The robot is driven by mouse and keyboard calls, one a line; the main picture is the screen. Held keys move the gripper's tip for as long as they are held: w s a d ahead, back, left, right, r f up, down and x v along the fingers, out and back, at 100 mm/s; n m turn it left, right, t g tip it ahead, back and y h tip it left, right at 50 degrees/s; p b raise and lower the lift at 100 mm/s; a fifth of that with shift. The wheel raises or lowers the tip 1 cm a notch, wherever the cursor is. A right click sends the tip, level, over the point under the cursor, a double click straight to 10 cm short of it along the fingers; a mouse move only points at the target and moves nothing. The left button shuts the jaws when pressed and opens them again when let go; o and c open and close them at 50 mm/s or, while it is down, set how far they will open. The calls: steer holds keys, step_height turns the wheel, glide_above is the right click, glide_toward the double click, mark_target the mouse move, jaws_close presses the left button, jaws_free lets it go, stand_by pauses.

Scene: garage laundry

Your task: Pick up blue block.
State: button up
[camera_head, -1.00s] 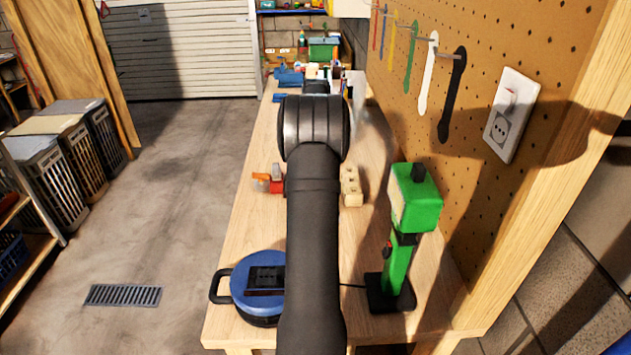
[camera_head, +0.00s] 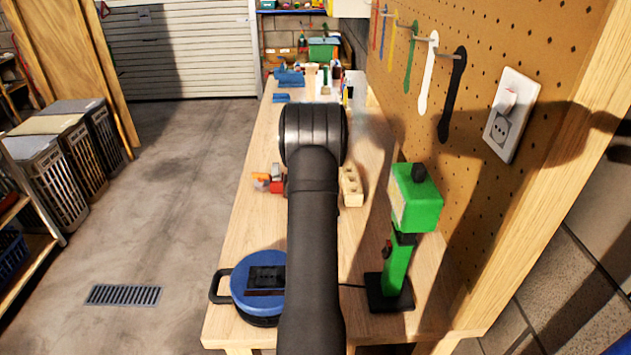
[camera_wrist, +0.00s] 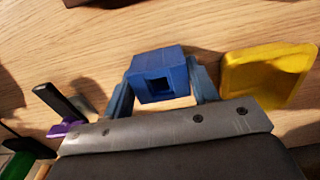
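The blue block (camera_wrist: 172,60) is a small cube with a dark square hole in the face toward the camera. In the wrist view it sits between the two blue fingers of my gripper (camera_wrist: 160,76). One finger is close along each side, with no clear gap. I cannot tell whether they press on it, or whether the block rests on the wooden bench (camera_wrist: 215,20) or is lifted. In the head view my black arm hides the gripper and this block.
A yellow piece (camera_wrist: 265,72) lies right of the block, and a purple and black object (camera_wrist: 62,112) stands left. On the bench are a blue round device (camera_head: 258,285), a green tool (camera_head: 402,250), a beige block (camera_head: 351,187) and an orange-red object (camera_head: 270,180). A pegboard (camera_head: 500,60) bounds the right.

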steer(key=c, duration=0.5)
steer(key=shift+o, duration=0.2)
steer(key=shift+r, duration=0.1)
